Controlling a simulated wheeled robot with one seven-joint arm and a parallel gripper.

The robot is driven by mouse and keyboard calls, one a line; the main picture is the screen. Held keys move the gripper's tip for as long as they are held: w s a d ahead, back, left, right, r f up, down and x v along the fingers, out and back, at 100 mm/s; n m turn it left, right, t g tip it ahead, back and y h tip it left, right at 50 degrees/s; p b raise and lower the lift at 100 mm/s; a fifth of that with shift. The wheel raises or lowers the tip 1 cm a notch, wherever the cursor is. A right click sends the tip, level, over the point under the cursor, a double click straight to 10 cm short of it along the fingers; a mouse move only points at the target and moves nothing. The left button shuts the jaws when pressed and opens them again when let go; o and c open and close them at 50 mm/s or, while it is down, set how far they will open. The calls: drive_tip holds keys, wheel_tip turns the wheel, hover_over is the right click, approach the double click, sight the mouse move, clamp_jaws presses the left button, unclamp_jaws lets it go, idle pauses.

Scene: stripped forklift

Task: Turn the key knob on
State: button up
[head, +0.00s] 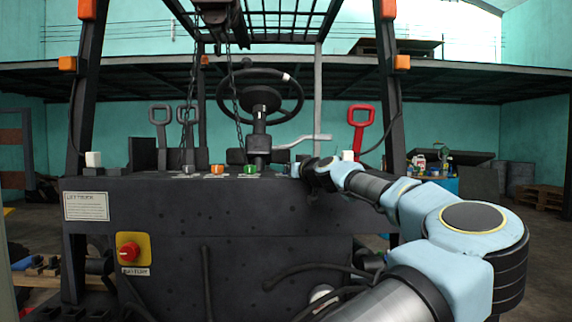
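The forklift's dark console (225,230) fills the middle of the head view. Small coloured knobs sit along its top edge, including an orange one (217,169) and a green one (250,169). I cannot tell which part is the key knob; it may be hidden by my arm's end. My arm reaches in from the lower right, and my gripper (296,170) is at the console's top edge, right of the green knob. It looks small and dark, so its fingers and any contact cannot be made out.
A red battery knob (129,251) is on a yellow plate at the console's lower left. The steering wheel (260,95) stands behind the console. A red lever (359,122) and a grey lever (160,122) rise there too. Dark posts flank both sides, and chains hang above.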

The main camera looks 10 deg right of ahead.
drive_tip(key=shift+c, duration=0.3)
clamp_jaws()
idle(0.4)
